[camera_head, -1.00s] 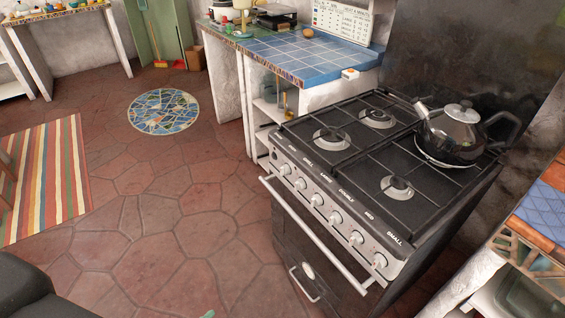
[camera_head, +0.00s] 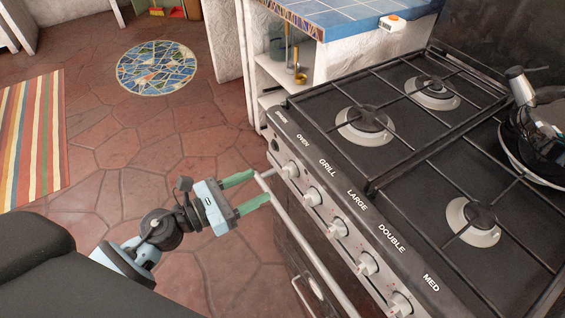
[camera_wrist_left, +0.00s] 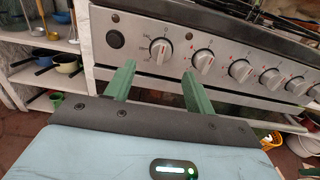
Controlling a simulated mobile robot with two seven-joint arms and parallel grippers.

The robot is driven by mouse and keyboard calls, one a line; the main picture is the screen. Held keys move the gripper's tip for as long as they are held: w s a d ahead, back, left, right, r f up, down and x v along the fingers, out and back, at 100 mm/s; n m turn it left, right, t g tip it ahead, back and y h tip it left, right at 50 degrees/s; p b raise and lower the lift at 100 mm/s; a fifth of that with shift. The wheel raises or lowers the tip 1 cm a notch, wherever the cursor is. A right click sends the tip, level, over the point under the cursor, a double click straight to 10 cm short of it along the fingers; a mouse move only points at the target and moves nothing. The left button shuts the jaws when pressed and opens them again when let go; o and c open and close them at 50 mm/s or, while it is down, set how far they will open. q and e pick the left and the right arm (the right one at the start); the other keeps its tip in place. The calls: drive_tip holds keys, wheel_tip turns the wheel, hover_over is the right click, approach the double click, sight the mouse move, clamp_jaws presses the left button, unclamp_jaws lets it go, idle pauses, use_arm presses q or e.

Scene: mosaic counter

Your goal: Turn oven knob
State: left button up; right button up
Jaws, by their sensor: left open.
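The stove's front panel carries a row of several silver knobs. The first knob, by the OVEN label, is the oven knob (camera_head: 290,169). In the left wrist view this oven knob (camera_wrist_left: 160,48) has dial markings around it and a small red mark, and it appears just beyond and between the fingertips. My left gripper (camera_head: 262,186) is open and empty, its green fingers pointing at the panel from the front left, near the oven handle bar. The fingers (camera_wrist_left: 158,69) look apart from the knob. My right gripper is not in view.
The grill knob (camera_head: 312,196) sits beside the oven knob. A black button (camera_wrist_left: 114,39) is on its other side. The oven handle bar (camera_head: 318,255) runs in front of the panel.

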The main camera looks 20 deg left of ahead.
sight(283, 173)
use_arm(q)
drive_tip(key=p+x, duration=0.1)
drive_tip(key=x, duration=0.5)
drive_tip(key=shift+d+r, duration=0.15)
drive_tip(key=shift+d, duration=0.05)
drive_tip(key=shift+w+d, duration=0.35)
drive_tip(key=shift+w, duration=0.15)
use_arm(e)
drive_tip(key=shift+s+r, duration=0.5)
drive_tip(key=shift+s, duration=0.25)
use_arm(q)
drive_tip(key=shift+c, duration=0.4)
